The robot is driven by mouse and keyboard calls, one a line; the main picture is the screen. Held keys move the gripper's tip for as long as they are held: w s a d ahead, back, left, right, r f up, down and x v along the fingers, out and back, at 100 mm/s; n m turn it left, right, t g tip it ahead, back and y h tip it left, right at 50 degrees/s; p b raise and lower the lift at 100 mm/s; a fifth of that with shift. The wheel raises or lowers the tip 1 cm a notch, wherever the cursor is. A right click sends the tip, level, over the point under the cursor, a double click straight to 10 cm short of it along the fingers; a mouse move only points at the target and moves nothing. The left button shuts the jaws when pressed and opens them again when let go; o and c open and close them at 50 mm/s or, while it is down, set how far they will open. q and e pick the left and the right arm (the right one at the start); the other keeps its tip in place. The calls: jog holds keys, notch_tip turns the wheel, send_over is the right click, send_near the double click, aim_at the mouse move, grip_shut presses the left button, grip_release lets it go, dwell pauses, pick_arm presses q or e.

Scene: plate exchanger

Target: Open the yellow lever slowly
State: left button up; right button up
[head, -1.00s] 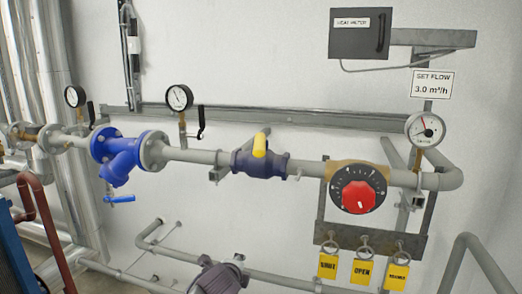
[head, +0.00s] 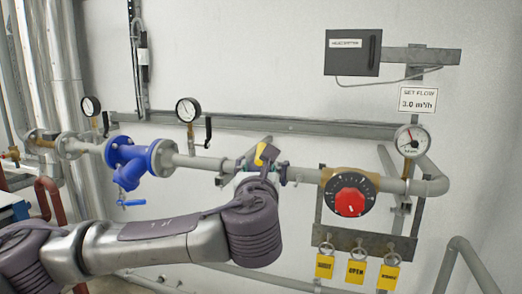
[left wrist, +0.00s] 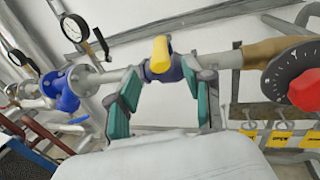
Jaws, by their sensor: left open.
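The yellow lever (head: 261,154) sits on the dark blue valve body in the horizontal grey pipe. In the left wrist view the yellow lever (left wrist: 160,54) is at top centre, on top of the blue valve body (left wrist: 163,72). My left gripper (head: 262,168) is in front of the valve in the head view and hides most of the valve body. In the left wrist view its teal-padded fingers (left wrist: 166,88) are spread apart, below and to either side of the valve. Nothing is between them; contact with the valve cannot be told. My right gripper is not in view.
A red knob on a black dial (head: 350,202) is right of the valve, with yellow tags (head: 356,272) hanging below. A blue strainer (head: 130,162) and a gauge (head: 188,110) are to the left. A flow gauge (head: 411,141) is at the right.

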pick_arm(q)
jog(key=w+p, duration=0.1)
jog(key=w, duration=0.2)
jog(key=w+p, duration=0.1)
jog(key=w, duration=0.3)
jog(key=shift+w+d+r+p, duration=0.1)
jog(key=shift+w+d+p, duration=0.1)
jog(key=shift+p, duration=0.1)
jog(key=shift+w, duration=0.4)
grip_shut()
